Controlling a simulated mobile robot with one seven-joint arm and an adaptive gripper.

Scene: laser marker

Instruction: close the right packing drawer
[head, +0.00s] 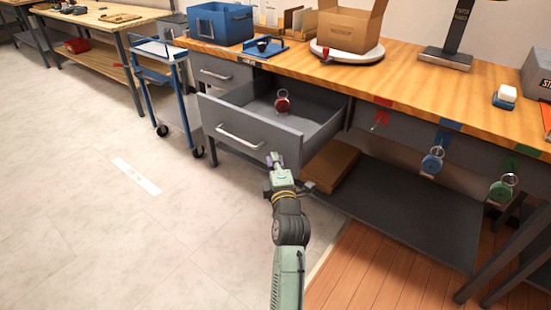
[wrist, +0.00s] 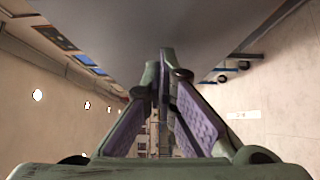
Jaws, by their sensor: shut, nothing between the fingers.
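The grey packing drawer (head: 262,138) is pulled far out from under the wooden bench in the head view. A bar handle (head: 240,138) runs across its front. A red round tag-like item (head: 282,101) shows inside it. My gripper (head: 274,160) is at the lower right part of the drawer front, and I cannot tell whether it touches. In the wrist view my gripper (wrist: 166,62) has its fingertips together with nothing between them. A grey surface (wrist: 170,20), likely the drawer front, fills the top of that view.
Another drawer (head: 222,75), shut, sits behind and left of the open one. A blue cart (head: 165,85) stands to the left. Coloured tags (head: 432,160) hang from the bench front at right. A lower shelf (head: 400,205) lies beneath. The floor at left is clear.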

